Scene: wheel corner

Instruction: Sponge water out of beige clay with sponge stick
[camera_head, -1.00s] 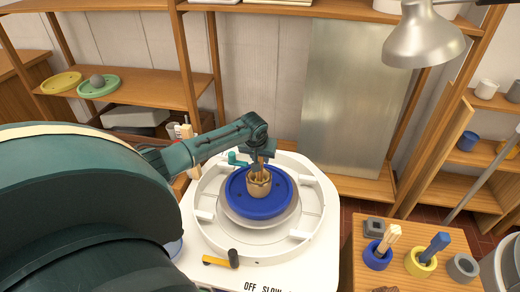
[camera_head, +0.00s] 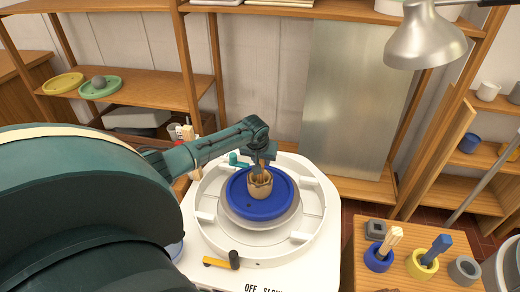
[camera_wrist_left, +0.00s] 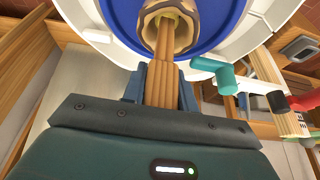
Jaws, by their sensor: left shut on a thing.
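The beige clay pot (camera_head: 260,189) stands upright on the blue round bat (camera_head: 248,205) of the wheel. It also shows at the top of the left wrist view (camera_wrist_left: 184,40). My left gripper (camera_head: 262,158) is above the pot, shut on the wooden handle of the sponge stick (camera_wrist_left: 162,75). The stick reaches down into the pot's mouth. In the left wrist view, a little yellow shows inside the pot at the stick's end; most of the sponge is hidden. My right gripper is not in view.
A white splash pan (camera_head: 295,235) surrounds the bat. A yellow and black lever (camera_head: 222,261) sits at its front. A teal tap-like part (camera_head: 236,160) is close behind the bat. A wooden table (camera_head: 410,275) with tool pots is at right. A lamp (camera_head: 425,35) hangs upper right.

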